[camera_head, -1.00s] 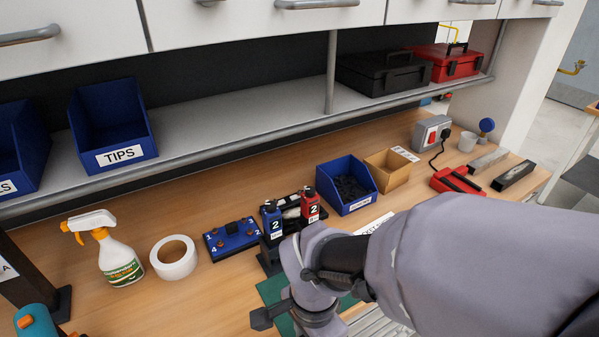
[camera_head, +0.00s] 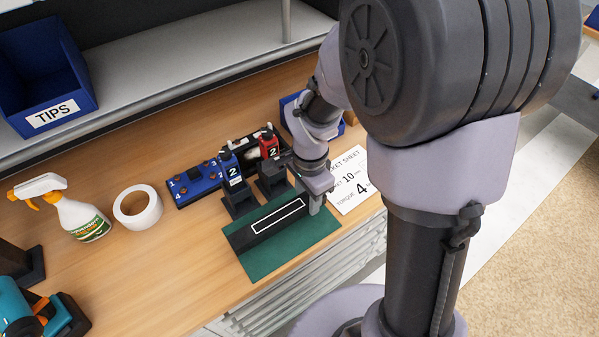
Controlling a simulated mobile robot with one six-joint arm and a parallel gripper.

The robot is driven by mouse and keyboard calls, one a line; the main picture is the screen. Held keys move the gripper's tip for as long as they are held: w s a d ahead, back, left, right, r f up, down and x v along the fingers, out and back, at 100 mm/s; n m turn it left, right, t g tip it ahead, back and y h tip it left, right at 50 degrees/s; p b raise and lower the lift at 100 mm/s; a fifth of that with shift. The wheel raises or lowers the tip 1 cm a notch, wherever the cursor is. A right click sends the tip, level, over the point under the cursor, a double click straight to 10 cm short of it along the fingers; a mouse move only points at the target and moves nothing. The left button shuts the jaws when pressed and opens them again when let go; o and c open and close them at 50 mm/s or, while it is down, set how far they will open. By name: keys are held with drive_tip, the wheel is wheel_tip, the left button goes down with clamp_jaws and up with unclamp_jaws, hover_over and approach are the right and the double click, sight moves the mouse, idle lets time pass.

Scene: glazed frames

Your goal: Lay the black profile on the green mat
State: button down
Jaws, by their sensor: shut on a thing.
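The black profile (camera_head: 243,236) is a long dark bar. It lies along the far side of the green mat (camera_head: 283,258), slanting up to the right. I cannot tell whether it rests on the mat or hangs just above it. A white rectangular outline shows along it. My gripper (camera_head: 316,203) points down at the right end of the bar and is shut on it. The wrist partly hides the fingers and that end of the bar. The mat's near side is bare.
A blue numbered block (camera_head: 194,183), white tape roll (camera_head: 138,207) and spray bottle (camera_head: 74,210) are to the left. A printed sheet (camera_head: 350,182) lies right of the mat.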

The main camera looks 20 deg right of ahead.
drive_tip(key=f, duration=0.1)
drive_tip(key=f+b, duration=0.2)
drive_tip(key=f, duration=0.1)
drive_tip(key=shift+w+d, duration=0.2)
drive_tip(key=shift+w, duration=0.05)
drive_tip(key=shift+r, duration=0.25)
drive_tip(key=shift+f, duration=0.15)
drive_tip(key=c, duration=0.9)
unclamp_jaws()
